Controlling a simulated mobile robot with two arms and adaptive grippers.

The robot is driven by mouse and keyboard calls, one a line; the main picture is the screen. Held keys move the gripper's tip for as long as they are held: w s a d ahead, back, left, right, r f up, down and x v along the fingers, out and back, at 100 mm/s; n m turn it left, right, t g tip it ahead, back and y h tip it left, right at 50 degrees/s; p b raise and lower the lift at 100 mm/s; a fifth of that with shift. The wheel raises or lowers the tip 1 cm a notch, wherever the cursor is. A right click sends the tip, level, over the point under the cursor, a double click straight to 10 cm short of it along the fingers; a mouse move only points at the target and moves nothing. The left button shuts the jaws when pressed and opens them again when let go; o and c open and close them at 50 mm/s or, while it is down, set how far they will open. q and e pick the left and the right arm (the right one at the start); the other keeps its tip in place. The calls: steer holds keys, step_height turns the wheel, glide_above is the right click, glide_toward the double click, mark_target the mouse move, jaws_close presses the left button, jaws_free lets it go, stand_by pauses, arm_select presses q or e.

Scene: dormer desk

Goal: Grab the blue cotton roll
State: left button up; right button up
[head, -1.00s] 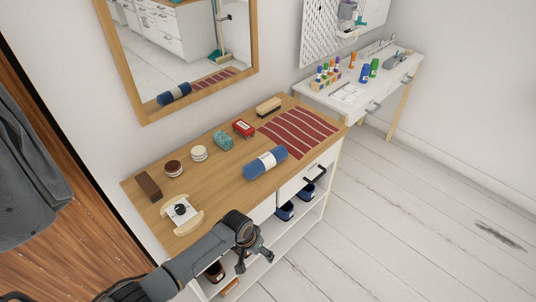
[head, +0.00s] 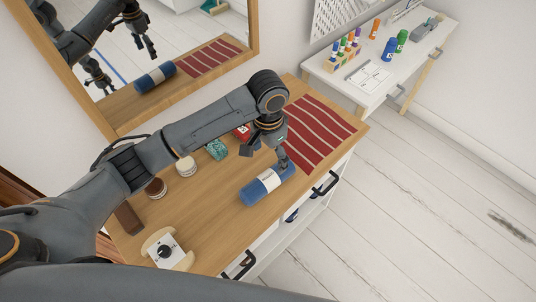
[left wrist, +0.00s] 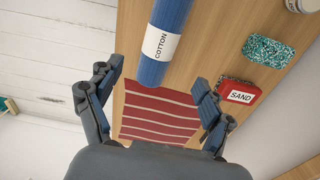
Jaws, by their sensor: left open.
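The blue cotton roll (head: 266,184) lies on the wooden desk top (head: 205,215), near its front edge. Its white band reads COTTON in the left wrist view (left wrist: 160,44). My left gripper (head: 275,150) is above the far right end of the roll. In the left wrist view the open fingers (left wrist: 150,100) stand apart, with the near end of the roll between and beyond their tips. I cannot see contact with the roll. My right gripper is not clearly in view.
A red SAND block (left wrist: 238,92) and a teal sponge (head: 216,149) lie behind the roll. A striped red cloth (head: 318,130) covers the desk's right end. Round tins (head: 186,166) and a brown block (head: 128,218) stand left. A mirror (head: 175,95) backs the desk.

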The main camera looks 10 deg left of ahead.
mark_target(268, 176)
arm_select(q)
steer(key=shift+w+a+f, duration=0.15)
steer(key=shift+w+f, duration=0.05)
steer(key=shift+f, duration=0.35)
steer(key=f, duration=0.1)
steer(key=s+f, duration=0.1)
steer(key=f, duration=0.1)
steer(key=f+p, duration=0.1)
steer(key=f, duration=0.1)
steer(key=shift+s+f, duration=0.15)
steer(key=shift+s, duration=0.1)
steer(key=f, duration=0.1)
steer(key=f+p, duration=0.1)
steer(key=f, duration=0.1)
steer(key=shift+w+f, duration=0.1)
steer(key=shift+w, duration=0.15)
step_height(268, 176, down, 2)
steer(key=shift+f+p, duration=0.2)
steer(key=shift+p, duration=0.1)
steer(key=shift+f, duration=0.35)
steer(key=shift+c, duration=0.7)
steer(key=c, duration=1.1)
steer(key=shift+c, duration=0.6)
arm_select(e)
steer(key=shift+s+r, duration=0.4)
steer(key=shift+r, duration=0.25)
steer(key=shift+s+r, duration=0.4)
steer(key=shift+r, duration=0.2)
arm_select(q)
steer(key=shift+r, duration=0.15)
